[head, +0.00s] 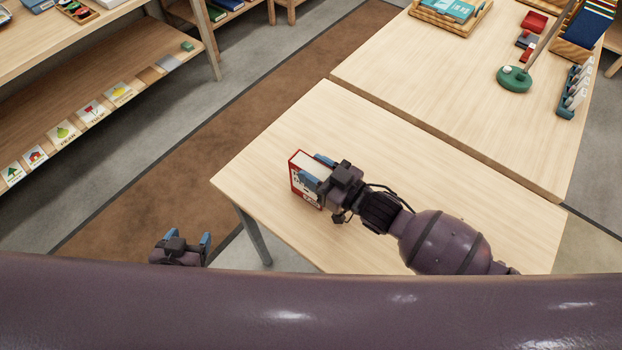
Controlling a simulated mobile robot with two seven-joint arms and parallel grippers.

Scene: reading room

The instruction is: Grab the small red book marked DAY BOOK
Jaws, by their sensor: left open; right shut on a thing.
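The small red book (300,187) stands upright near the left part of the near wooden table, its white page edges facing up. Its cover lettering is too small and too covered to read in full. My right gripper (321,170) is shut on the book, with its blue fingers on either side. Whether the book touches the table cannot be told. My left gripper (181,245) is open and empty, off the table's left edge at the lower left. A large part of my own body hides the bottom of the view.
The near table (440,180) is bare around the book. A second table (440,75) behind it holds a wooden tray (450,15), a green round base with a rod (514,78) and a rack (573,90). A low shelf (110,110) with picture cards stands at the left.

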